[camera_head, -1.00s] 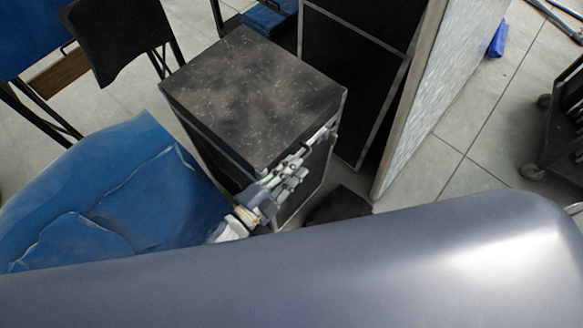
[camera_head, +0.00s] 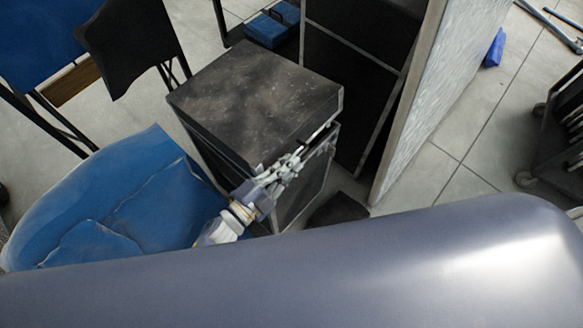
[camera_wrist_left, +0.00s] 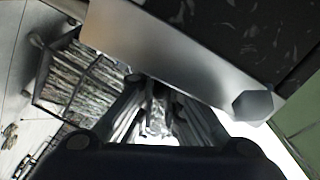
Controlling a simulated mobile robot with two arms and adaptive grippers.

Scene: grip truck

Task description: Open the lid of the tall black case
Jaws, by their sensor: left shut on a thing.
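The tall black case (camera_head: 232,182) stands in the middle of the head view. Its black, scuffed lid (camera_head: 258,90) is raised a little at the edge near my gripper, with a narrow gap between lid and body. My left gripper (camera_head: 292,160) is at that near right edge, shut on the lid's edge. In the left wrist view, a metal edge strip of the lid (camera_wrist_left: 180,55) runs just above the fingers of my left gripper (camera_wrist_left: 155,115). The fingertips are partly hidden there. My right gripper is not in view.
A blue padded thing (camera_head: 130,205) lies left of the case. A dark chair (camera_head: 125,45) stands at the back left. A dark cabinet (camera_head: 350,90) and a pale panel (camera_head: 415,110) stand close on the right.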

